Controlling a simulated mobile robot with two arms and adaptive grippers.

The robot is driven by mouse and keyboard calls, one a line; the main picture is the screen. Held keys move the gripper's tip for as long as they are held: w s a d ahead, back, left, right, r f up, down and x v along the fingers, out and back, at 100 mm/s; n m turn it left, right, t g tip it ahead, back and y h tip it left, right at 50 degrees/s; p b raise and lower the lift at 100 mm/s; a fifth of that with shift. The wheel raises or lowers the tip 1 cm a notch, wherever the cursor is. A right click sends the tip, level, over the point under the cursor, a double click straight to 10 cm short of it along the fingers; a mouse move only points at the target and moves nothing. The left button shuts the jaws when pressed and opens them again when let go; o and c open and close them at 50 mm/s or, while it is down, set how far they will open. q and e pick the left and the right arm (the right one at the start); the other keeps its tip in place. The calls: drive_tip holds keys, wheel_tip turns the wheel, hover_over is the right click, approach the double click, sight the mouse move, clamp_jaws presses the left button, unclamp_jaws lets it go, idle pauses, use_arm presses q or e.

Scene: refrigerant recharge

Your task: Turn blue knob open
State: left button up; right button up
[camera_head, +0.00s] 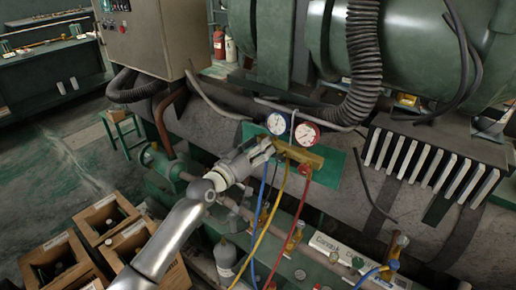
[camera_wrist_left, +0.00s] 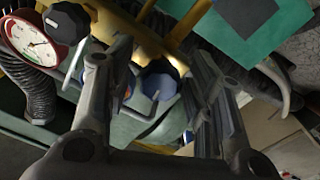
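A brass gauge manifold (camera_head: 305,157) sits on the green plate of the machine, with a blue-rimmed gauge (camera_head: 277,122) and a red-rimmed gauge (camera_head: 307,132) above it. My left gripper (camera_head: 262,148) is at the manifold's left end and hides the knob there in the head view. In the left wrist view, the blue knob (camera_wrist_left: 160,82) shows between the two spread fingers of my left gripper (camera_wrist_left: 150,62). A gap shows on each side of the knob; I cannot tell how deep it sits between the fingers. My right gripper is not in view.
Blue, yellow (camera_head: 262,238) and red hoses hang below the manifold. A dark knob (camera_wrist_left: 67,22) and the red-rimmed gauge (camera_wrist_left: 32,42) are close to the left finger in the wrist view. Wooden crates (camera_head: 105,215) stand at lower left. A corrugated hose (camera_head: 364,65) runs above right.

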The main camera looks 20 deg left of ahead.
use_arm(q)
drive_tip(key=v, duration=1.2)
idle(0.5)
